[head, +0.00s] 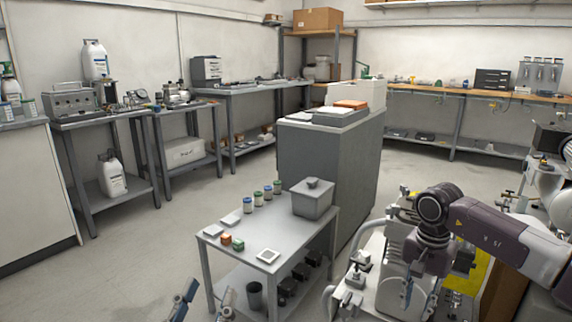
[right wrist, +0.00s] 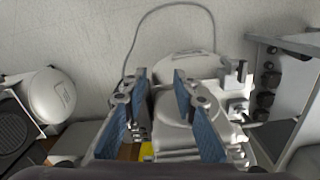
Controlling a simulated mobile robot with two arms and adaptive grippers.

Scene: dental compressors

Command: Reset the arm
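My right arm (head: 500,235) comes in from the right edge in the head view and reaches over the pale machine (head: 393,270) at the lower right.
The small grey table (head: 258,238) holds a grey box (head: 313,199), several small jars and coloured cubes. A grey cabinet (head: 330,160) stands behind it. Benches line the walls. Free floor (head: 130,260) lies to the left. A cable (right wrist: 140,30) runs behind the white equipment.

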